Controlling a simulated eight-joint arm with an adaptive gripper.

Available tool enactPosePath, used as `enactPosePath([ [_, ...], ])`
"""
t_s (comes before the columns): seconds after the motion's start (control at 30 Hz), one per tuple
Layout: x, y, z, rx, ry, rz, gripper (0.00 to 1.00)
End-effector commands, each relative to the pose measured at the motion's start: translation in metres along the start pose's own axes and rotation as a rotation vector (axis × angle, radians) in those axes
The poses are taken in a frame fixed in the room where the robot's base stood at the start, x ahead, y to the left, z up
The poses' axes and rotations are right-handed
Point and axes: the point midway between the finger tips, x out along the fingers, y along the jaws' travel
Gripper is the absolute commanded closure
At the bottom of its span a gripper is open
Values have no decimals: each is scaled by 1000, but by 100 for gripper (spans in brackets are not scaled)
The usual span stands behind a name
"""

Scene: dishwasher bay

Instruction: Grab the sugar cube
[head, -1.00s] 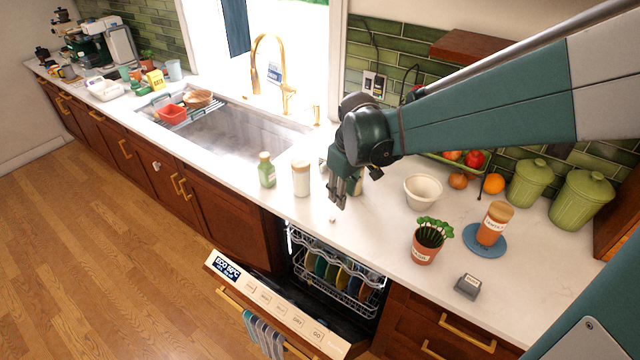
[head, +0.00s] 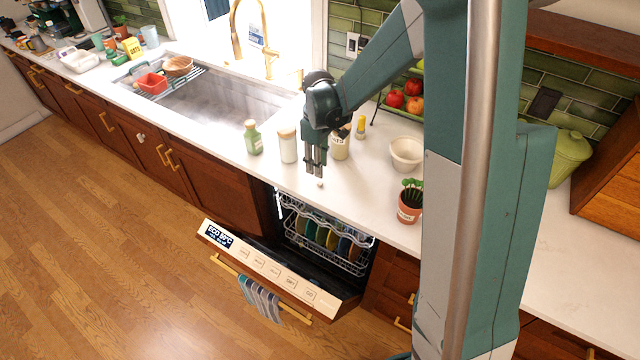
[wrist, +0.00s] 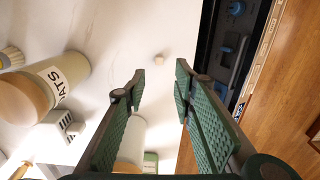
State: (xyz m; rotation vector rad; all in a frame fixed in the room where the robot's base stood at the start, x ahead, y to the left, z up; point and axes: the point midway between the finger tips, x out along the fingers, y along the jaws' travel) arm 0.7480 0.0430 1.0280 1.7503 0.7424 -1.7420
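The sugar cube (head: 320,183) is a tiny pale block on the white counter near its front edge, above the open dishwasher. In the wrist view the cube (wrist: 159,59) lies just beyond the fingertips, in line with the gap between them. My gripper (head: 315,172) points down close to the cube in the head view. In the wrist view my gripper (wrist: 161,82) is open, with its two green ridged fingers apart and nothing between the tips. The cube appears apart from both fingers.
A white lidded jar (head: 288,146) and a green bottle (head: 253,138) stand left of my gripper. A labelled jar (wrist: 58,78) stands behind it. A white bowl (head: 406,153) and potted plant (head: 410,203) are to the right. The dishwasher door (head: 270,270) hangs open below.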

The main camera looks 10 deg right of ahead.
Motion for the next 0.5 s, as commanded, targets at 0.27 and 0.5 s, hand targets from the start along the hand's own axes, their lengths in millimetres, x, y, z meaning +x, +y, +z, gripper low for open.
enactPosePath([
  [0.27,3,1,-1,-7,-4,-4,73],
  [0.5,5,1,-1,-6,-4,-3,73],
])
